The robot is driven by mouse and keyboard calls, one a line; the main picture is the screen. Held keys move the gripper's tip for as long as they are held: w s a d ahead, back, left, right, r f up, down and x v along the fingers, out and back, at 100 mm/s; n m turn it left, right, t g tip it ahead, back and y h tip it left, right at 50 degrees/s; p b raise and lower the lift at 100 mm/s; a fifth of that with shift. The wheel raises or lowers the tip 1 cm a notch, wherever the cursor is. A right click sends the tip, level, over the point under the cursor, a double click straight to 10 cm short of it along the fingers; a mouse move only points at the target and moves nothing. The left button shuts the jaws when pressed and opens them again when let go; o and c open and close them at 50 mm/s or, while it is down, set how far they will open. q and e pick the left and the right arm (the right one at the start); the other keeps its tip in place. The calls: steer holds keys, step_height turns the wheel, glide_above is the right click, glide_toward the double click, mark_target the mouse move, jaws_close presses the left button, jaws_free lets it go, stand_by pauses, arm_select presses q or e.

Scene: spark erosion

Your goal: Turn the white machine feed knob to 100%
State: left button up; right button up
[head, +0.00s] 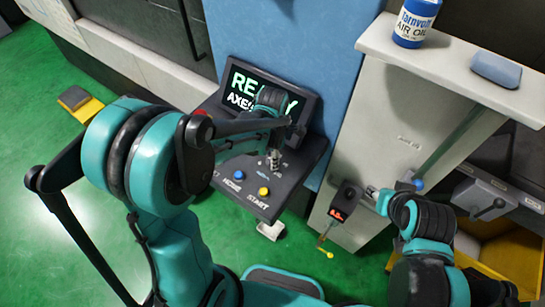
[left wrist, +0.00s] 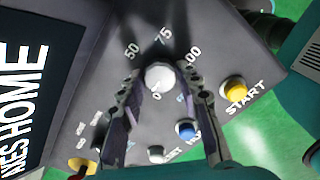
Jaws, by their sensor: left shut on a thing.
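The white feed knob (left wrist: 159,76) sits on the dark sloping panel of the machine, between my left gripper's two fingers in the left wrist view. Marks reading 50, 75 and 00 curve around its upper side; the first digit of the last mark is not clear. I cannot make out a pointer on the knob. My left gripper (left wrist: 160,88) is shut on the knob, one finger on each side; it also shows over the panel in the head view (head: 274,157). My right gripper (head: 374,193) is near the white cabinet, small and partly hidden by its arm.
A yellow START button (left wrist: 233,90) and a blue button (left wrist: 187,130) are close to the fingers. The screen (head: 262,95) reads READY. A small box with a red display (head: 343,205) hangs on the cabinet.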

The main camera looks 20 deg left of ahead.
arm_select(q)
steer(key=m+b, duration=0.1)
steer(key=m, duration=0.4)
steer(key=shift+b, duration=0.3)
steer(key=m+b, duration=0.1)
steer(key=m, duration=0.4)
steer(key=shift+m, duration=0.3)
steer(key=m+b, duration=0.1)
steer(key=m, duration=0.4)
steer(key=shift+m, duration=0.3)
steer(key=m, duration=0.5)
steer(key=shift+b, duration=0.4)
steer(key=m, duration=0.5)
steer(key=shift+m, duration=0.4)
steer(key=m, duration=0.5)
steer(key=shift+b, duration=0.4)
steer(key=m, duration=0.5)
steer(key=shift+w+m, duration=0.1)
steer(key=shift+m, duration=0.3)
steer(key=m, duration=0.4)
steer(key=shift+m, duration=0.4)
